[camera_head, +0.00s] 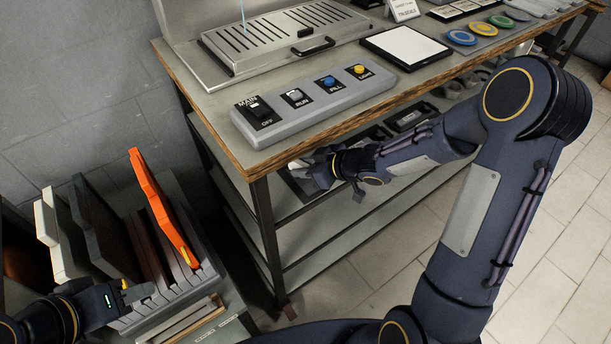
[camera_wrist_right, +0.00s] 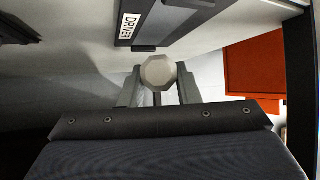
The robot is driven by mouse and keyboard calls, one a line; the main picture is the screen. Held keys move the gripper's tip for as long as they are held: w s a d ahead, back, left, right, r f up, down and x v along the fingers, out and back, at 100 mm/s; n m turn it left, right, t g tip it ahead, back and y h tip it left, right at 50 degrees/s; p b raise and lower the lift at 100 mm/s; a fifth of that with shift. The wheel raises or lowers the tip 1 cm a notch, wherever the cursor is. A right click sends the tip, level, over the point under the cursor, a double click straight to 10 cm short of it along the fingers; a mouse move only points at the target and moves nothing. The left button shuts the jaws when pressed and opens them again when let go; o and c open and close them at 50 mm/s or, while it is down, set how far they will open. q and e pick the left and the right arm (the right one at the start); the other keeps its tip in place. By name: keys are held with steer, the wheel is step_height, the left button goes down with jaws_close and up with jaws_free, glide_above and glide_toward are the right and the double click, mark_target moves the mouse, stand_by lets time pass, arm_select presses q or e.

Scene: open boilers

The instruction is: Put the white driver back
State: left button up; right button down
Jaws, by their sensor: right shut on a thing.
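My right gripper (camera_head: 308,170) is at the front of the shelf below the bench top. In the right wrist view its fingers (camera_wrist_right: 158,90) are shut on the white driver (camera_wrist_right: 158,72), whose pale, many-sided end faces the camera. A small pale part at the gripper's tip in the head view may be the same driver. A grey holder (camera_wrist_right: 165,22) with a "DRIVER" label lies just beyond the held driver in the wrist view. I cannot tell whether they touch. My left gripper (camera_head: 125,290) is at the lower left beside a slotted rack; its fingers are mostly hidden.
The bench (camera_head: 215,100) carries a grey switch panel (camera_head: 315,105) and a drip tray (camera_head: 285,35). Dark trays (camera_head: 410,115) sit on the shelf below. The rack (camera_head: 205,285) at left holds an orange board (camera_head: 160,205) and several darker boards. Tiled floor is clear at right.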

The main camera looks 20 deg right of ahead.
arm_select(q)
steer(key=shift+f+b, duration=0.35)
steer(key=shift+f, duration=0.4)
arm_select(e)
steer(key=shift+s+f, duration=0.1)
steer(key=shift+f, duration=1.2)
steer(key=shift+f, duration=0.2)
steer(key=c, duration=1.1)
jaws_free()
arm_select(q)
steer(key=shift+f, duration=0.1)
arm_select(e)
steer(key=shift+r, duration=0.15)
